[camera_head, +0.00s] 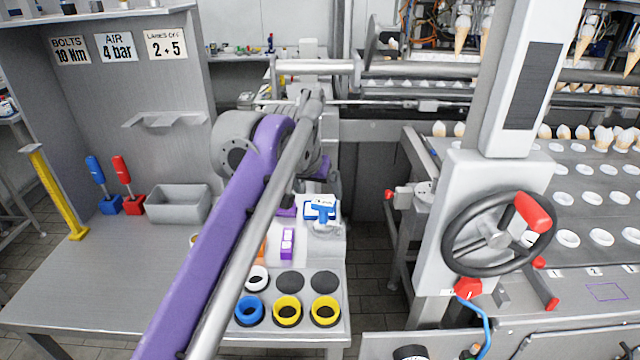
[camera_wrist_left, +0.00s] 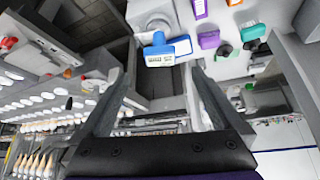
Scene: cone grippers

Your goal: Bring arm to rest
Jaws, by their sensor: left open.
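My left arm, with its purple link, comes in from the lower left of the head view and reaches over the grey bench. Its gripper is not clear there, hidden behind the arm. In the left wrist view my left gripper (camera_wrist_left: 164,62) has its two fingers spread wide apart with nothing held between them. A blue-and-white device (camera_head: 320,209) sits on the bench's right part, beyond the fingertips; it also shows in the left wrist view (camera_wrist_left: 160,58). My right gripper is in neither view.
Blue, yellow and white rings (camera_head: 287,309) sit near the bench front. A grey bin (camera_head: 179,204) and blue and red handled tools (camera_head: 122,172) stand at left. The bench's left front is clear. At right, a machine with a black handwheel (camera_head: 499,232) stands across a floor gap.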

